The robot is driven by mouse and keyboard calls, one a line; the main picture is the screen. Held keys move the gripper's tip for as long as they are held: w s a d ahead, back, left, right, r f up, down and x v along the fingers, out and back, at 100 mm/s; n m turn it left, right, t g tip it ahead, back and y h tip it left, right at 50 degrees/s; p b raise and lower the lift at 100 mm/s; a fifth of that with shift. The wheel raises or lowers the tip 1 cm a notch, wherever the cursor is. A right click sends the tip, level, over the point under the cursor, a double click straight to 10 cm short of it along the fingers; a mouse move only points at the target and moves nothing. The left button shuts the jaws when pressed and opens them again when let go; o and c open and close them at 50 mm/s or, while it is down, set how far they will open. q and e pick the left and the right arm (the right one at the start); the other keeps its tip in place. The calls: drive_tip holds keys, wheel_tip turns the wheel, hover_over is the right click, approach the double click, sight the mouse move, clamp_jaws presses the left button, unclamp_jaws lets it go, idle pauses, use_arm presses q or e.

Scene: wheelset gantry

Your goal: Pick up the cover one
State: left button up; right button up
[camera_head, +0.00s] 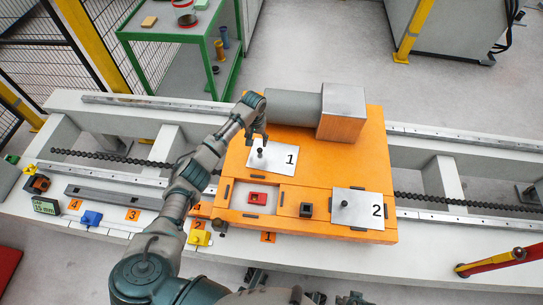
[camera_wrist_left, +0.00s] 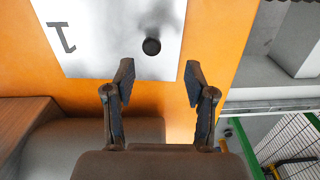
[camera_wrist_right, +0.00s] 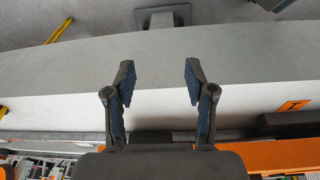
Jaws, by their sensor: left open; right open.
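The cover marked 1 (camera_head: 280,158) is a light metal plate with a black knob (camera_head: 260,152), lying on the orange housing (camera_head: 310,184). In the left wrist view the cover (camera_wrist_left: 100,30) and its round knob (camera_wrist_left: 152,46) lie just beyond the fingertips. My left gripper (camera_head: 257,138) is open and empty, close to the knob in the head view; it also shows in the left wrist view (camera_wrist_left: 158,82). The cover marked 2 (camera_head: 367,209) lies at the front right of the housing. My right gripper (camera_wrist_right: 158,82) is open and empty, facing a grey and white structure.
A grey cylinder (camera_head: 290,106) and a metal-topped block (camera_head: 342,108) stand at the housing's back. A red part (camera_head: 257,198) sits in an open recess beside a dark square part (camera_head: 306,210). A green-framed cart (camera_head: 220,62) stands behind the gantry.

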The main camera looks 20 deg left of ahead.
sight(261, 149)
use_arm(q)
drive_tip(key=shift+d+f, duration=0.1)
drive_tip(key=shift+f, duration=0.5)
drive_tip(key=shift+d+f, duration=0.1)
drive_tip(key=shift+d, duration=0.15)
drive_tip(key=f+b, duration=0.1)
drive_tip(key=f, duration=0.1)
drive_tip(key=d+f+b, duration=0.1)
drive_tip(key=f, duration=0.1)
drive_tip(key=shift+s+d+f, duration=0.1)
drive_tip(key=shift+s, duration=0.05)
drive_tip(key=shift+a+f, duration=0.2)
drive_tip(key=shift+f, duration=0.15)
drive_tip(key=shift+a+f, duration=0.1)
drive_tip(key=shift+a, duration=0.4)
drive_tip(key=shift+d, duration=0.2)
drive_tip(key=c, duration=0.8)
drive_tip(key=shift+d, duration=0.2)
clamp_jaws()
drive_tip(key=shift+d, duration=0.2)
use_arm(e)
wheel_tip(261, 149, up, 6)
drive_tip(key=d, duration=0.1)
drive_tip(key=shift+s+d, duration=0.25)
drive_tip(key=shift+s, duration=0.1)
